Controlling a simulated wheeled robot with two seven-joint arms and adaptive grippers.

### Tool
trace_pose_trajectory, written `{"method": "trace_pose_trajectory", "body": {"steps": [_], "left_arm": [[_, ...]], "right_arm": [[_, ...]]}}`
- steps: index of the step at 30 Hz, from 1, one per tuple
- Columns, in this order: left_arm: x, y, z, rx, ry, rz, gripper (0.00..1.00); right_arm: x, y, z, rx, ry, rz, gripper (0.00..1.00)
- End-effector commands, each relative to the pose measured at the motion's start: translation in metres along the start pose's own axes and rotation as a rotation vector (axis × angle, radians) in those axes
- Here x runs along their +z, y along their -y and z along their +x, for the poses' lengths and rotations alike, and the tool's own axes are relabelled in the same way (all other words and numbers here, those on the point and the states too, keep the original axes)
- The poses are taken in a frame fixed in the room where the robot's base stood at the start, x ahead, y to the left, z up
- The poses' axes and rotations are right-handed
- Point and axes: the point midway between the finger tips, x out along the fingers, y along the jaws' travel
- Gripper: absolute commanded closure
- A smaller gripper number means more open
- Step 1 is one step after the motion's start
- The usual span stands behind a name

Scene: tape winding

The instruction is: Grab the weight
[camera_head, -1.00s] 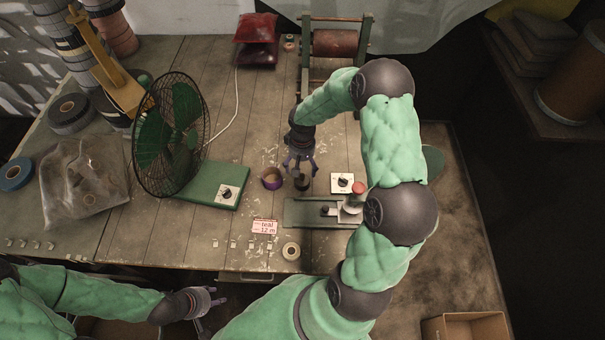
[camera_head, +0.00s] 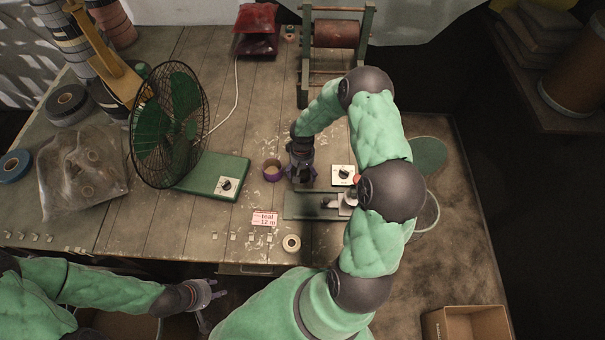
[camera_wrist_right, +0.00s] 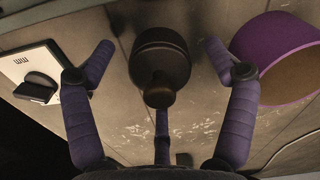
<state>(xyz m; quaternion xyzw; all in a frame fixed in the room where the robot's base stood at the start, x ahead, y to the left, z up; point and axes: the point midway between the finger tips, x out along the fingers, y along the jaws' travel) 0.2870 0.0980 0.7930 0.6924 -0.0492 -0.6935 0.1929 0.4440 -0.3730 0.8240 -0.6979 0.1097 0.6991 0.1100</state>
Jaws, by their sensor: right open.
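The weight (camera_wrist_right: 159,62) is a dark, round piece with a small knob, standing on the table in the right wrist view. My right gripper (camera_wrist_right: 155,55) is open, with purple fingers on both sides of the weight and a third finger below it in the picture. The fingers appear apart from the weight. In the head view my right gripper (camera_head: 301,178) is low over the table and hides the weight. My left gripper (camera_head: 208,295) is off the table's front edge at lower left, its fingers apart and empty.
A purple tape roll (camera_head: 272,170) stands close left of my right gripper; it also shows in the right wrist view (camera_wrist_right: 262,75). A green-based device (camera_head: 312,207) lies in front. A fan (camera_head: 170,125) stands left.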

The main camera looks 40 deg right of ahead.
Motion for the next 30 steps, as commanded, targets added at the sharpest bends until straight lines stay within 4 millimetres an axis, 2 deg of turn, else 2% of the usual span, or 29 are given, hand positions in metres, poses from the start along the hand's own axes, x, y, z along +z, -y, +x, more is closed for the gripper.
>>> {"method": "trace_pose_trajectory", "body": {"steps": [2, 8, 16, 25, 30], "left_arm": [[0.000, 0.000, 0.001, 0.000, 0.000, 0.000, 0.60], [0.000, 0.000, 0.001, 0.000, 0.000, 0.000, 0.60], [0.000, 0.000, 0.001, 0.000, 0.000, 0.000, 0.60], [0.000, 0.000, 0.000, 0.000, 0.000, 0.000, 0.60], [0.000, 0.000, -0.001, 0.000, 0.000, 0.000, 0.60]], "right_arm": [[0.000, 0.000, 0.006, 0.000, 0.001, 0.001, 0.14], [0.000, 0.000, 0.005, 0.000, -0.001, 0.000, 0.14], [0.000, 0.000, 0.005, 0.000, -0.001, 0.000, 0.91], [-0.001, 0.000, 0.003, 0.000, -0.002, 0.001, 0.93], [-0.002, -0.001, -0.007, 0.001, -0.005, 0.000, 0.93]]}}
